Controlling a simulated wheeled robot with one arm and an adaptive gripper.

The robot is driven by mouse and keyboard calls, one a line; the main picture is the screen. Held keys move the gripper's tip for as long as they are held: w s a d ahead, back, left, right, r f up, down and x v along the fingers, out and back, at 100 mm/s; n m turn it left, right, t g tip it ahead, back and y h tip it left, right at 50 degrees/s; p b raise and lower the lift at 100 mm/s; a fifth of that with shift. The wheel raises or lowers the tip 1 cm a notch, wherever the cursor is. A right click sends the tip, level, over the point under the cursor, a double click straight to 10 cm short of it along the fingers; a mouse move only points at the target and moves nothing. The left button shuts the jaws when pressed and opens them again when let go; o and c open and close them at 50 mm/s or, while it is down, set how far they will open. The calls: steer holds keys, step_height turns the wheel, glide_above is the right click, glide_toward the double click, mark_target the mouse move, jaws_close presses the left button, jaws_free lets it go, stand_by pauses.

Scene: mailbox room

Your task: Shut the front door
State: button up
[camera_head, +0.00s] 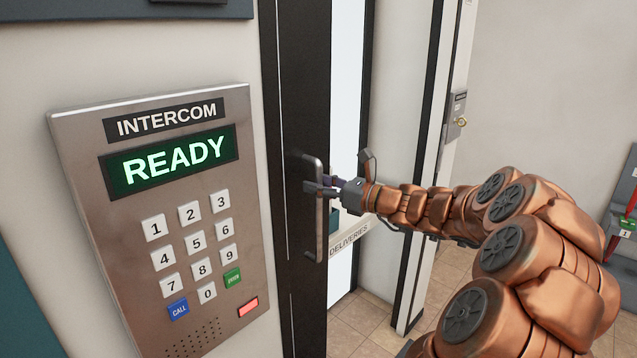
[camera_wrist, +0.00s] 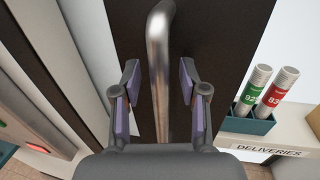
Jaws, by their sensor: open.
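The front door (camera_head: 303,110) is a dark panel, seen nearly edge-on in the head view beside the intercom wall. It also fills the middle of the wrist view (camera_wrist: 210,60). Its vertical metal handle (camera_head: 318,225) is a long bar, which shows in the wrist view (camera_wrist: 159,60) too. My gripper (camera_head: 325,187) is at the handle from the right. In the wrist view my gripper (camera_wrist: 159,82) is open, with one purple-padded finger on each side of the bar and gaps visible. Where the bar passes behind the gripper's body is hidden.
An intercom (camera_head: 170,215) reading READY is on the wall at left. A shelf labelled DELIVERIES (camera_head: 349,238) lies beyond the door; in the wrist view it bears a teal holder (camera_wrist: 247,118) with two tubes. A door frame with a lock (camera_head: 455,115) stands behind my arm. Tiled floor shows below.

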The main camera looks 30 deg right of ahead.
steer(key=shift+w, duration=0.1)
steer(key=shift+c, duration=0.3)
jaws_close()
stand_by(0.4)
